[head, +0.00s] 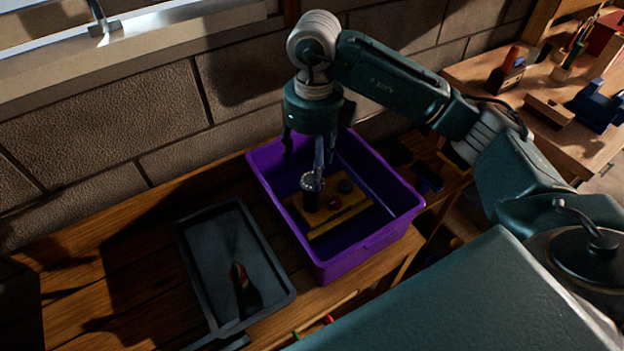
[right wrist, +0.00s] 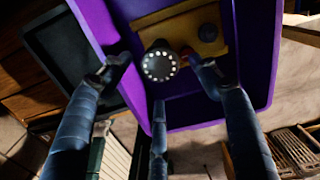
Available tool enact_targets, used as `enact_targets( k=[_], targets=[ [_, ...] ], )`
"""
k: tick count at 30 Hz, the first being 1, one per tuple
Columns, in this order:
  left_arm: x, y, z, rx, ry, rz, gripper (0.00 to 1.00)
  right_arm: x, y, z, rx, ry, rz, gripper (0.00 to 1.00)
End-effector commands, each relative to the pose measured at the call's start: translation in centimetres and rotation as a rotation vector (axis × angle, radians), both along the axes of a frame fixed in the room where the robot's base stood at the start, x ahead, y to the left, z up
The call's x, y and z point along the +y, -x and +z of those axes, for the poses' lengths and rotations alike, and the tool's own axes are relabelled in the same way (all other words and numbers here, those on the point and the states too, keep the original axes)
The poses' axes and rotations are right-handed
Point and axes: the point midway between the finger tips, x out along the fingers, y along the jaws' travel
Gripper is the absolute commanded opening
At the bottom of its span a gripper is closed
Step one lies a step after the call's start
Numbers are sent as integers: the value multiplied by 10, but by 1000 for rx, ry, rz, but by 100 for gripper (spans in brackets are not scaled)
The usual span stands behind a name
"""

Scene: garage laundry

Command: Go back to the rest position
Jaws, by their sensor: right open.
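My right gripper (head: 312,160) points down over the purple bin (head: 365,245) on the wooden bench. Its fingers are spread and hold nothing. They also show in the right wrist view (right wrist: 158,82), spread apart. Below them in the bin stands a dark round-headed item (head: 312,184) with a ring of pale dots, which also shows in the right wrist view (right wrist: 158,65). It is beside or on a yellow-brown block (head: 350,209); I cannot tell which. My left gripper is not in view.
A dark grey tray (head: 205,262) lies left of the bin with a dark, red-tipped item (head: 239,280) in it. A block wall (head: 100,125) and window ledge run behind the bench. A second wooden table (head: 480,75) with tools is at upper right.

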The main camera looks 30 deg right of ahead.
Motion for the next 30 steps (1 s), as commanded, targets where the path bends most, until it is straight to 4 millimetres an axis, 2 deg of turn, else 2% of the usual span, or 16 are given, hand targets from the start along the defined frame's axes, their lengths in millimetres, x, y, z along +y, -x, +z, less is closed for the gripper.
enact_targets(
  k=[4, 19, 30],
  targets=[
    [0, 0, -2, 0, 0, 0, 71, 0, 0, 6, 0, 1, 0, 62],
    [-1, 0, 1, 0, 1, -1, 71, 0, 0, 10, 0, 0, 0, 62],
    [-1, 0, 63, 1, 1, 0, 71, 0, 0, 71, 0, 0, 0, 62]
  ],
)
